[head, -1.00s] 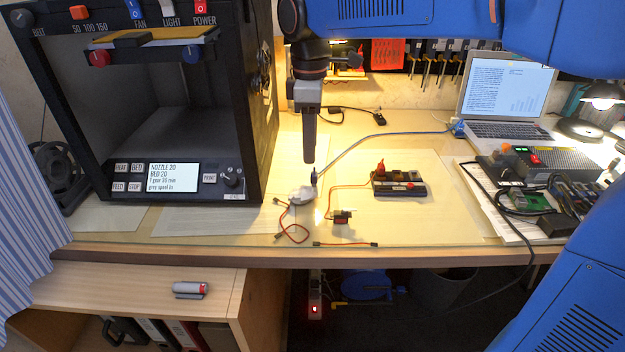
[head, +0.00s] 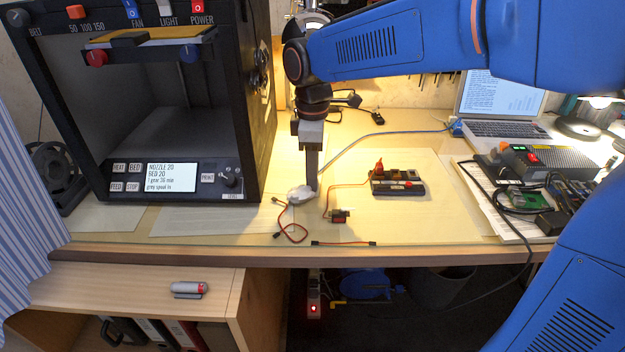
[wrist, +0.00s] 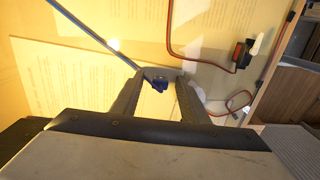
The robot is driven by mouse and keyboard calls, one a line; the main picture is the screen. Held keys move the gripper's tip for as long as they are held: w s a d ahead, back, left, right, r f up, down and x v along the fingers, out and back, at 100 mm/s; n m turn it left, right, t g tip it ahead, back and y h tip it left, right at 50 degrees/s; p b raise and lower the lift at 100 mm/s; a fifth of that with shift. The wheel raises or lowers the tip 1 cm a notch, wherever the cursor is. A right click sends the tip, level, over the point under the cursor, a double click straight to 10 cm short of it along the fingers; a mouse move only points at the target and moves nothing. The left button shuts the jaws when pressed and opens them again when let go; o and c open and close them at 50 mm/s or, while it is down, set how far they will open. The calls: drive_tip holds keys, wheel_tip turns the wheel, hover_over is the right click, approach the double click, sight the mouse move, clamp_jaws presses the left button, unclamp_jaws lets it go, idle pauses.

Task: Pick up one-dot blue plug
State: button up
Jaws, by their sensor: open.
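A blue plug (wrist: 159,84) sits at the end of a blue cable (head: 372,137) on the desk. In the wrist view it lies between the two fingers of my gripper (wrist: 160,76), near their tips. My gripper is open, with no clear sign of contact with the plug. In the head view my gripper (head: 312,186) points down at the desk and hides the plug. The dot marking on the plug is too small to read.
A white object (head: 301,194) lies close to my gripper's left, with a red cable beside it. A small servo (head: 340,215) and a dark block with a red plug (head: 398,184) lie to the right. The printer (head: 165,120) stands left; the laptop (head: 500,108) stands back right.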

clamp_jaws()
